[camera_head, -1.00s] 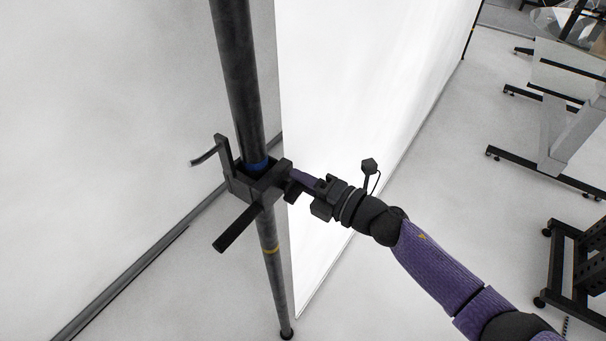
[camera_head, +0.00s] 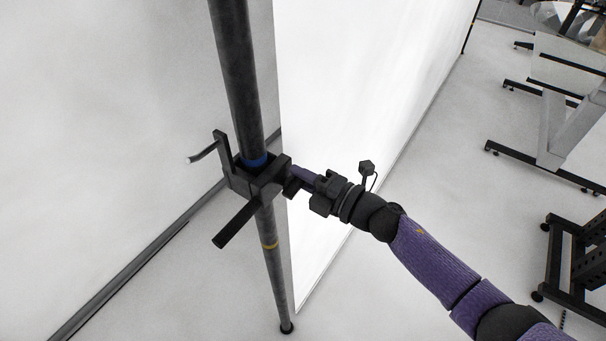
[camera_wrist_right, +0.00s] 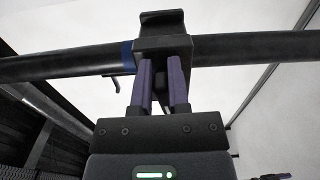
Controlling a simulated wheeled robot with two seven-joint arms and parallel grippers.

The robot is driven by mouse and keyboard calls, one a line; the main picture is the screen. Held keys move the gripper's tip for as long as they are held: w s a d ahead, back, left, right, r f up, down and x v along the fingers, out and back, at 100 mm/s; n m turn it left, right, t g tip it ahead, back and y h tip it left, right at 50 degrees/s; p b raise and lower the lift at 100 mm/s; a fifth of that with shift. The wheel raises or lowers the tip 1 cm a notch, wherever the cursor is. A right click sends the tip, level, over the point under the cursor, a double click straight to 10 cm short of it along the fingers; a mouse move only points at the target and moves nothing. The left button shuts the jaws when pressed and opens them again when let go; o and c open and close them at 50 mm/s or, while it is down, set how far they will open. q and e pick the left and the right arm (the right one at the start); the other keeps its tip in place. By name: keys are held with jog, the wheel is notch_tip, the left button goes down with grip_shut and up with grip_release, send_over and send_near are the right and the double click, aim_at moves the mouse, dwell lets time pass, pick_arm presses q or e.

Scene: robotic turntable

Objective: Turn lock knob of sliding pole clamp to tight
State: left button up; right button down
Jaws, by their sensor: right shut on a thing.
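The sliding pole clamp (camera_head: 241,180) is a black block around the dark upright pole (camera_head: 236,75), just under a blue band (camera_head: 255,161). It also shows in the right wrist view (camera_wrist_right: 162,40). A crank handle sticks out at its left and a flat black bar (camera_head: 237,224) points down-left. My right gripper (camera_head: 291,180) reaches in from the right and is shut at the clamp's right side. In the right wrist view its two purple fingers (camera_wrist_right: 163,85) point at the clamp. The lock knob is mostly hidden between the fingers. My left gripper is not in view.
A bright white panel (camera_head: 365,95) stands behind the pole, close to my right arm. A yellow band (camera_head: 270,246) marks the pole below the clamp. Wheeled dark frames (camera_head: 572,262) stand at the right. The floor between is clear.

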jog(key=shift+s+a+r, duration=0.1)
jog(key=shift+a, duration=0.05)
dwell(0.7)
jog(key=c, duration=0.7)
grip_release()
jog(key=shift+o, duration=0.4)
jog(key=shift+s+a, duration=0.15)
jog(key=shift+s, duration=0.05)
jog(key=shift+w, duration=0.1)
jog(key=shift+d, duration=0.35)
jog(key=b+v, duration=0.1)
jog(key=v, duration=0.8)
jog(key=shift+s+d, duration=0.15)
jog(key=shift+s, duration=0.1)
